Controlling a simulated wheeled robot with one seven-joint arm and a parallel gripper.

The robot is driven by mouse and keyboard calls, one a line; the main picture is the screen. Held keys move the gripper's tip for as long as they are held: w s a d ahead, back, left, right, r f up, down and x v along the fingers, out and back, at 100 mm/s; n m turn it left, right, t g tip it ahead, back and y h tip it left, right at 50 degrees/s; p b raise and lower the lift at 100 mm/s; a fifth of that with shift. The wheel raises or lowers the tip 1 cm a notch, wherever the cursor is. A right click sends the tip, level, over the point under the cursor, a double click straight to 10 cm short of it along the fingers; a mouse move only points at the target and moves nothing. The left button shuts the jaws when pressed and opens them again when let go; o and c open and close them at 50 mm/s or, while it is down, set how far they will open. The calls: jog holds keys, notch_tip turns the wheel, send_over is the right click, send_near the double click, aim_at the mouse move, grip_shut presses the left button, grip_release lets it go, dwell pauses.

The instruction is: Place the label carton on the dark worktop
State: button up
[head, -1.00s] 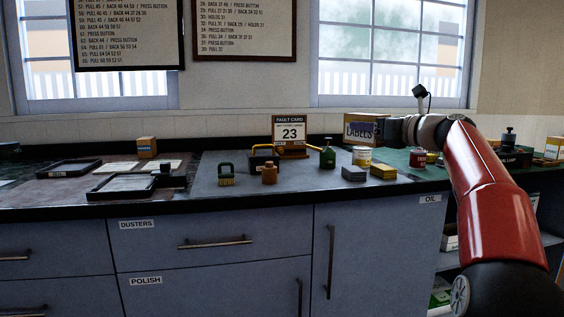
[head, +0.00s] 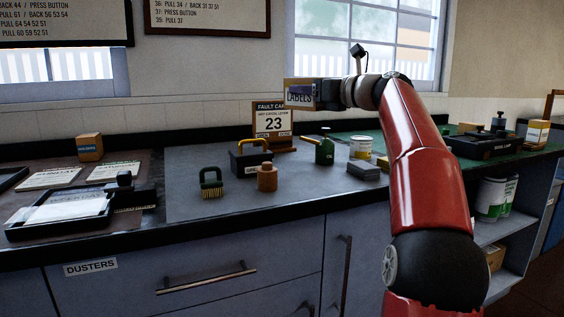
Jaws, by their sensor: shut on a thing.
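The label carton (head: 299,93), an orange-tan box with a dark "LABELS" face, is held in the air above the back of the worktop. My gripper (head: 322,95) is shut on its right side; the fingertips are hard to make out. The carton is apart from the surface and overlaps the top of the fault card in the picture. The worktop (head: 240,222) has a dark front edge, with a brown section at left, a grey section in the middle and a green section at right.
On the grey section stand a brush (head: 211,184), an orange bottle (head: 267,178), a dark caddy (head: 249,158), the fault card (head: 272,122), a green oil can (head: 324,150) and a grey block (head: 363,170). Framed trays (head: 62,211) lie at left. The front middle of the grey section is clear.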

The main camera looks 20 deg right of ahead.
notch_tip(320, 180, down, 18)
jog(key=b, duration=0.7)
jog(key=shift+s+f, duration=0.1)
jog(key=shift+f, duration=0.05)
jog(key=o, duration=1.1)
jog(key=shift+c, duration=0.2)
jog(key=v, duration=1.2)
jog(key=shift+b, duration=0.4)
jog(key=shift+d, duration=0.1)
